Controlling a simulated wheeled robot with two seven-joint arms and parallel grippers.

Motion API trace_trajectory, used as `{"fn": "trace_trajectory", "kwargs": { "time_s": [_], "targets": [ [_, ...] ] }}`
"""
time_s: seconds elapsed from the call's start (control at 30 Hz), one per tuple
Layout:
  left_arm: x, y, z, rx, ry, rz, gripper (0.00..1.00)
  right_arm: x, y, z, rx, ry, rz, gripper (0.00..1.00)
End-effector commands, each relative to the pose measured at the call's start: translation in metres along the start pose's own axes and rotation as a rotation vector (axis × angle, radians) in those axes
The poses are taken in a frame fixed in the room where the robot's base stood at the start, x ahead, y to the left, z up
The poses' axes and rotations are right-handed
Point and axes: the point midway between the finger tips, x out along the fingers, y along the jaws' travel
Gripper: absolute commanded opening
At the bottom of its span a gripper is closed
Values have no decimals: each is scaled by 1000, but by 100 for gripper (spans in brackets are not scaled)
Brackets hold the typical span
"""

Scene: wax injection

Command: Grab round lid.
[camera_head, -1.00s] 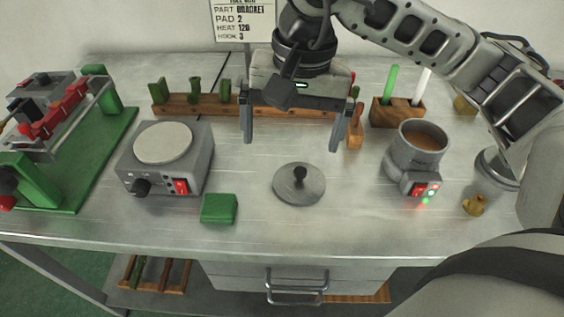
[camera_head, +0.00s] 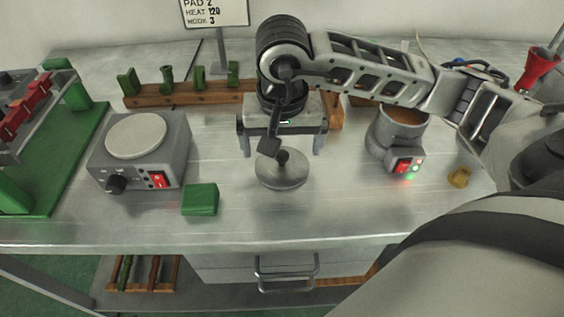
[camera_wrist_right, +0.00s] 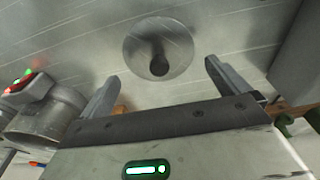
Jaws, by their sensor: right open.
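The round lid (camera_head: 280,174) is a grey metal disc with a dark knob on top, lying flat on the steel table. It also shows in the right wrist view (camera_wrist_right: 159,49), beyond and roughly between my fingertips. My right gripper (camera_head: 283,153) is open and empty, its two fingers spread wide just behind the lid in the head view. The fingers show in the wrist view (camera_wrist_right: 158,72) apart from the lid and its knob. My left gripper is not in view.
A hot plate (camera_head: 140,158) and a green block (camera_head: 200,199) stand left of the lid. A wax pot (camera_head: 398,140) with lit buttons stands right, near a small brass piece (camera_head: 458,177). A wooden rack (camera_head: 190,95) with green pieces lies behind. The table's front is clear.

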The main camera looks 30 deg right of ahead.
Motion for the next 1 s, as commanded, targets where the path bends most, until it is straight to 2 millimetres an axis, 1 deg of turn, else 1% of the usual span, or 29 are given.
{"fn": "trace_trajectory", "kwargs": {
  "time_s": [0.03,0.1,0.2,0.3,0.47,0.5,0.57,0.6,0.67,0.7,0.77,0.8,0.83,1.0],
  "targets": [
    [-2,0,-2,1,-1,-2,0,8,1,3,0,-6,5,100],
    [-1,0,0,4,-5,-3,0,19,1,3,2,-5,4,100],
    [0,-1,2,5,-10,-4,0,29,1,3,1,-4,2,100],
    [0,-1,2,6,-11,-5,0,33,0,2,0,-1,-1,100],
    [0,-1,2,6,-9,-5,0,33,0,2,0,-1,-1,100],
    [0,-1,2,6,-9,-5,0,33,0,2,0,-1,-1,97],
    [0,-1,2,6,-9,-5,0,33,0,2,0,-1,-1,81],
    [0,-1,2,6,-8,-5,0,33,0,2,0,-1,-1,69],
    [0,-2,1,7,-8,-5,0,33,0,2,0,-2,0,53],
    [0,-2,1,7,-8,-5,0,34,0,3,0,-3,0,42],
    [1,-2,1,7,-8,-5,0,34,1,3,0,-4,2,25],
    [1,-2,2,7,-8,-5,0,35,1,4,0,-6,3,14],
    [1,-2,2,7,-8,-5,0,35,1,4,-1,-7,4,6],
    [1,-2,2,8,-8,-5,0,37,2,5,0,-11,8,1]
  ]
}}
